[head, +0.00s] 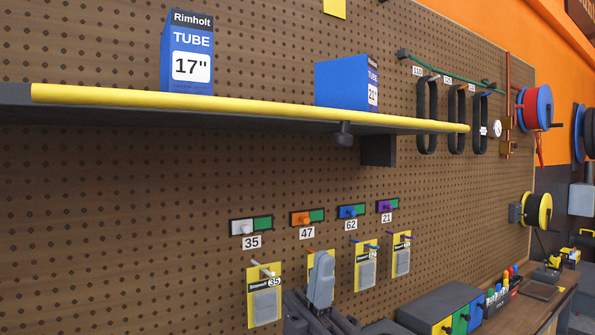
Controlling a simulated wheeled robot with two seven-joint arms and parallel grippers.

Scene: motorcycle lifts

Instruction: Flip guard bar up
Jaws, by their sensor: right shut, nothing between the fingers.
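A long yellow bar (250,106) runs along the front edge of a dark shelf (200,116) on the pegboard wall. It is the only thing in the head view that looks like a guard bar; it lies level with the shelf's edge. My right gripper (322,258) is low in the middle of the picture, below the shelf and apart from the bar. It is shut and empty, and it partly hides a yellow tag behind it. My left gripper is not in view.
Two blue tube boxes (187,55) (342,83) stand on the shelf. Below hang several numbered holders and yellow tags (264,295). Black loops (427,115) hang near the shelf's right end. A bench (520,305) with coloured bins (460,318) is at lower right.

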